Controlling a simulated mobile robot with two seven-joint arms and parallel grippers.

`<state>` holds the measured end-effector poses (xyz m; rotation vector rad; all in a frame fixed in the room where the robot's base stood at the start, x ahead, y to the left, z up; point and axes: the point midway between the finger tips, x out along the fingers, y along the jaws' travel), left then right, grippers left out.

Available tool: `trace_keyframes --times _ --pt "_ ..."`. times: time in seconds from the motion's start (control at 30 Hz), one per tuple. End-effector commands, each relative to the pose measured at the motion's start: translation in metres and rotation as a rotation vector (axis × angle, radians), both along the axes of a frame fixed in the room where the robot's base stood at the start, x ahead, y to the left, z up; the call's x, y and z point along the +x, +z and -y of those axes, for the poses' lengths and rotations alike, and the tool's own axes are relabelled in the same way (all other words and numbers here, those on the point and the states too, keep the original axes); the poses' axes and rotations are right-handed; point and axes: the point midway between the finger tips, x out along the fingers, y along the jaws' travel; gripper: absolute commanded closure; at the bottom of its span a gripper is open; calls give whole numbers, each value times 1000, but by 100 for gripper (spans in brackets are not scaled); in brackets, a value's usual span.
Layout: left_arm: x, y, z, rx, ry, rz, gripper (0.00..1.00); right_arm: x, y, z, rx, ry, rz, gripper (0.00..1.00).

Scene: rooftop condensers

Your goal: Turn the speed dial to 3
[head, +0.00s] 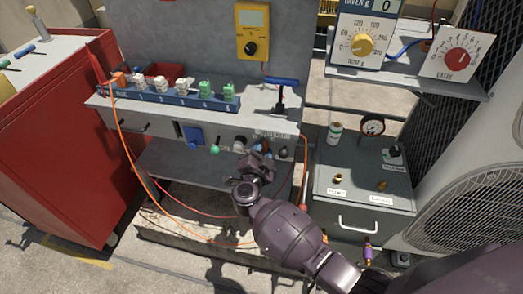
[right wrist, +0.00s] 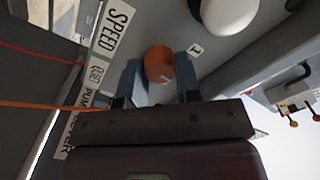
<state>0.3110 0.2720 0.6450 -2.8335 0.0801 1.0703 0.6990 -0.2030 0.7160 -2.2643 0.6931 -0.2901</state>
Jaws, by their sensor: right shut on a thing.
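The speed dial (right wrist: 158,62) is an orange round knob on a grey panel in the right wrist view. It sits between the two blue finger pads of my right gripper (right wrist: 160,80), which is shut on it. A pale pointer line on its face points toward the lower right of that picture. The SPEED label (right wrist: 113,28) is to its left and a small plate marked 1 (right wrist: 195,49) is to its right. Other scale numbers are not visible. In the head view my right gripper (head: 262,165) is at the bench's front panel and hides the dial. My left gripper is not in view.
A white knob (right wrist: 228,14) is close beside the dial. The front panel also has a blue switch (head: 192,136) and a green button (head: 215,149). Orange cable (head: 132,155) hangs at the left. A grey box (head: 365,190) stands right of the bench.

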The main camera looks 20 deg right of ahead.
Motion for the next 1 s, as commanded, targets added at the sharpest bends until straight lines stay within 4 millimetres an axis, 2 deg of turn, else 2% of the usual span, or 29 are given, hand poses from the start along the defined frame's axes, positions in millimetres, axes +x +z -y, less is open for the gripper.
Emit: trace_keyframes --times 0.6,1.0 --pt "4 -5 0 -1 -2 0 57 -1 -3 -1 413 -2 273 93" --pt "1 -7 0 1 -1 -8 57 -1 -2 -1 550 -1 367 93"
